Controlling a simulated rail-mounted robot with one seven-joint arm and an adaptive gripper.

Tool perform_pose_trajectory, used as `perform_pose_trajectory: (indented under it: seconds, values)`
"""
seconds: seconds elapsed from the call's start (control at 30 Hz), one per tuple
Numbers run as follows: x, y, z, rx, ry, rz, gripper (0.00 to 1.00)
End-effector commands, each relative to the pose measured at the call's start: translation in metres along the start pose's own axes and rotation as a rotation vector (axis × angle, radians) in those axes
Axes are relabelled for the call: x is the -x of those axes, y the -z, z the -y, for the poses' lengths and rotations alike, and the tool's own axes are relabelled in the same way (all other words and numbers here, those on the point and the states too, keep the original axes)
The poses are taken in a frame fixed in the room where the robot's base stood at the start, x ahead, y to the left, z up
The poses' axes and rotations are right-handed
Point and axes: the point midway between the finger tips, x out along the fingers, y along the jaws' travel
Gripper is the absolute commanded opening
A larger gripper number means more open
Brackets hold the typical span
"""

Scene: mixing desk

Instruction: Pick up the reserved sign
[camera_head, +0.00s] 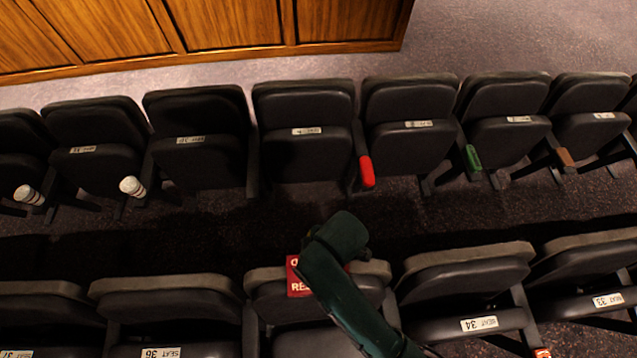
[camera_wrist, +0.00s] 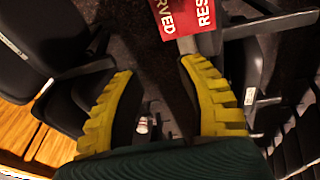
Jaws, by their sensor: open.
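The reserved sign (camera_head: 298,284) is red with white letters. In the head view it hangs on the backrest of a front-row seat, and my dark green arm covers its right part. In the wrist view the sign (camera_wrist: 184,16) is at the top, cut off by the frame edge. My gripper (camera_wrist: 156,70) has two yellow ribbed fingers spread wide, with nothing between them. The sign lies beyond the fingertips, nearer the right one, and appears apart from them. In the head view my fingers are hidden behind my arm.
Rows of dark folding seats fill the view. The seat with the sign (camera_head: 262,304) stands beside seat 34 (camera_head: 465,285). A red item (camera_head: 366,172), a green item (camera_head: 473,158) and white cups (camera_head: 132,187) sit at the far row's armrests. A dark aisle lies between the rows.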

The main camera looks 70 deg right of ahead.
Motion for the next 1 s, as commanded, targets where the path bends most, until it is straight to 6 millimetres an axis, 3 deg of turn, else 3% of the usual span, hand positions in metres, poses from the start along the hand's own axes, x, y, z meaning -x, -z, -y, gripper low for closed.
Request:
perform_pose_trajectory:
  seconds: [0.03,0.17,0.6,0.77,1.0]
  values:
    - [-0.021,-0.022,0.014,0.011,0.053,0.046,0.39]
    - [-0.036,-0.046,0.032,0.037,0.127,0.098,0.39]
    - [-0.129,-0.054,0.043,0.04,0.129,0.1,0.39]
    - [-0.144,-0.055,0.045,0.04,0.126,0.098,0.39]
    - [-0.185,-0.054,0.05,0.039,0.128,0.1,0.39]
